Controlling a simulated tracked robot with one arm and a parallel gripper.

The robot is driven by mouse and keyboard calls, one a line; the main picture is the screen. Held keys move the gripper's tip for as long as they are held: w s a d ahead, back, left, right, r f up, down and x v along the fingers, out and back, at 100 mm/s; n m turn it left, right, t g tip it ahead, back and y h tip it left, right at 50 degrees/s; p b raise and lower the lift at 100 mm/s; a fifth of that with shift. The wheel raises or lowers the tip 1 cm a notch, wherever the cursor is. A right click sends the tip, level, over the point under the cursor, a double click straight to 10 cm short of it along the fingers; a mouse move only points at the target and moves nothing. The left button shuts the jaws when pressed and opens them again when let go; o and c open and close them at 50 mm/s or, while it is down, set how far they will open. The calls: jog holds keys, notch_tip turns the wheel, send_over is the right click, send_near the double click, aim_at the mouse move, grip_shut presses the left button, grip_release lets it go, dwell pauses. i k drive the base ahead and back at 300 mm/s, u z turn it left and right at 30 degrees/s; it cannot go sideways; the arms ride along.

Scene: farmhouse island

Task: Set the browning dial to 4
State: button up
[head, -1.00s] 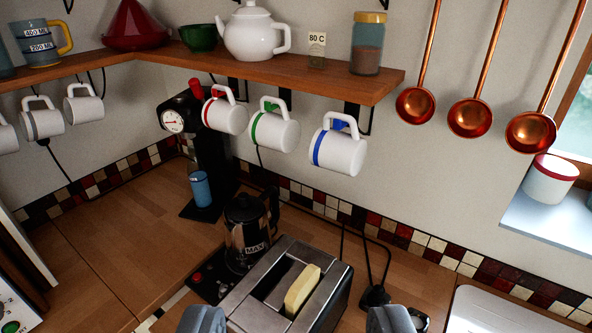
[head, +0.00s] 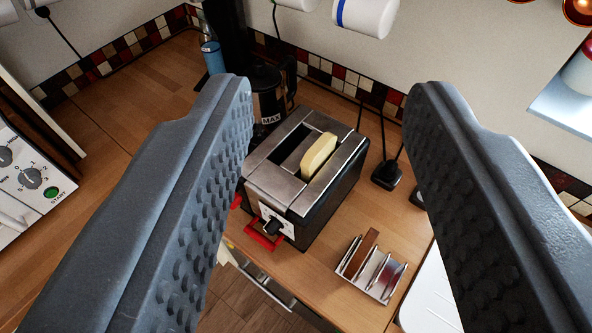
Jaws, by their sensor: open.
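The toaster (head: 335,190) stands on the wooden counter in the middle of the view, with a slice of bread (head: 318,153) standing in one slot. The browning dial (head: 272,226) is a dark knob on a pale plate on the toaster's near end; its numbers are too small to read. A red lever (head: 262,240) sits just below and left of it. My gripper (head: 328,95) is open and empty, its two grey ridged fingers wide apart and nearer the camera than the toaster. The fingers appear on either side of the toaster and do not visibly touch it.
A small rack (head: 371,268) is on the counter to the right front. A plug with cords (head: 387,174) lies right of the toaster. A white appliance with knobs (head: 30,178) is at the left.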

aim_at(273, 224)
jog(key=u, duration=0.05)
jog(key=k, duration=0.5)
jog(key=u, duration=1.5)
jog(key=i, duration=0.3)
jog(key=z, duration=0.45)
